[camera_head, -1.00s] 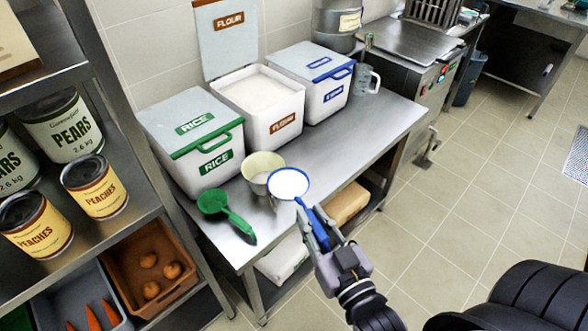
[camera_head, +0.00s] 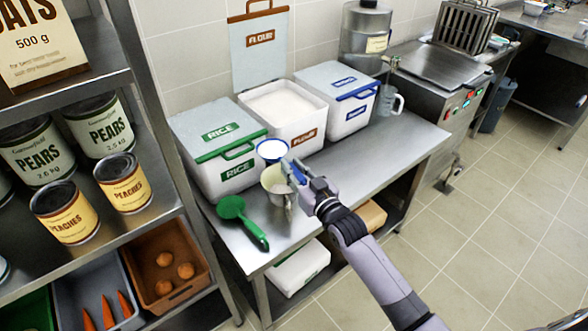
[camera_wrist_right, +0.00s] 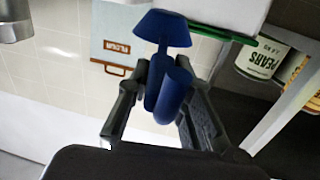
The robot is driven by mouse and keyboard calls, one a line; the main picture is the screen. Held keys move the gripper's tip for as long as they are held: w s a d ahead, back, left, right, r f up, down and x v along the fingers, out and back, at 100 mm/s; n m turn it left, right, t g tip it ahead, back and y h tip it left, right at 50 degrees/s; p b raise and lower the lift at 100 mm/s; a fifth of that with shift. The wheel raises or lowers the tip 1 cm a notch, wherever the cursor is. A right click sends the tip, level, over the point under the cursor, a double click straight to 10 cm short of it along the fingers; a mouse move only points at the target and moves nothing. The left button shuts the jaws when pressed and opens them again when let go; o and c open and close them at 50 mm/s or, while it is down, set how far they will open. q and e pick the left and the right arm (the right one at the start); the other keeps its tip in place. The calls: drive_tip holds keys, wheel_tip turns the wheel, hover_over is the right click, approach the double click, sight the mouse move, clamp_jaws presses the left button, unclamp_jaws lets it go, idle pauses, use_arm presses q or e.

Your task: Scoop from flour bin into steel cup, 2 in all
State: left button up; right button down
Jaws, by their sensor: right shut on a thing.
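My right gripper (camera_head: 298,173) is shut on the handle of a blue scoop (camera_head: 272,150). The scoop's bowl is level, with white contents inside its blue rim, near the rice bin's front corner in the head view. In the right wrist view the scoop (camera_wrist_right: 165,30) shows from outside, between the fingers. The flour bin (camera_head: 308,142) is open and holds white flour (camera_head: 281,102). A cream bowl (camera_head: 272,177) stands on the table just below the scoop in the picture. A steel cup (camera_head: 281,200) seems to stand beside it, largely hidden. My left gripper is not in view.
The rice bin (camera_head: 215,160) and a blue-lidded bin (camera_head: 340,95) flank the flour bin. A green scoop (camera_head: 238,218) lies on the steel table (camera_head: 375,155). A clear jug (camera_head: 388,103) stands at the right. The table's right part is clear. Shelves (camera_head: 150,185) rise at the left.

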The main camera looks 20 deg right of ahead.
drive_tip(key=shift+f+b, duration=0.5)
drive_tip(key=shift+f, duration=0.15)
use_arm(q)
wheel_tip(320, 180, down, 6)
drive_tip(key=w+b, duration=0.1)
drive_tip(key=b, duration=0.4)
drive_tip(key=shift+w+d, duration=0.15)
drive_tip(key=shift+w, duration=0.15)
use_arm(e)
drive_tip(key=d+f+m, duration=0.2)
drive_tip(key=d+m, duration=0.1)
drive_tip(key=m, duration=0.7)
drive_tip(key=w+d+f+m, duration=0.1)
drive_tip(key=d+f+m, duration=0.1)
drive_tip(key=m, duration=0.9)
drive_tip(key=shift+w+d, duration=0.3)
drive_tip(key=shift+d, duration=0.6)
